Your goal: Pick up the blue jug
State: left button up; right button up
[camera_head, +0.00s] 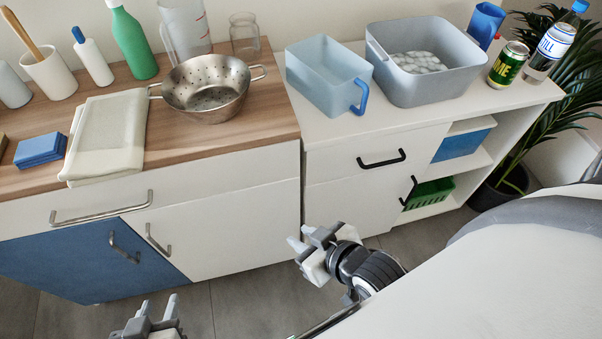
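A pale blue, see-through rectangular vessel with a darker blue handle (328,78) stands upright at the front left of the white counter. A smaller, solid blue vessel (486,22) stands at the back right, partly hidden by the grey tub. I cannot tell for sure which of these is the blue jug. My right gripper (301,236) is in front of the white cabinet, below the counter top and apart from both. It looks open and empty. My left gripper (158,303) is at the bottom edge, low over the floor, open and empty, with its base cut off by the frame.
A grey tub (437,78) with white contents is right of the pale vessel. A green can (508,64) and a clear bottle (553,42) stand further right. A metal colander (208,92) and folded cloth (108,135) lie on the wooden counter. The white counter's front strip is clear.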

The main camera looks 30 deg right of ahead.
aim_at(487, 18)
jog(key=z, duration=1.95)
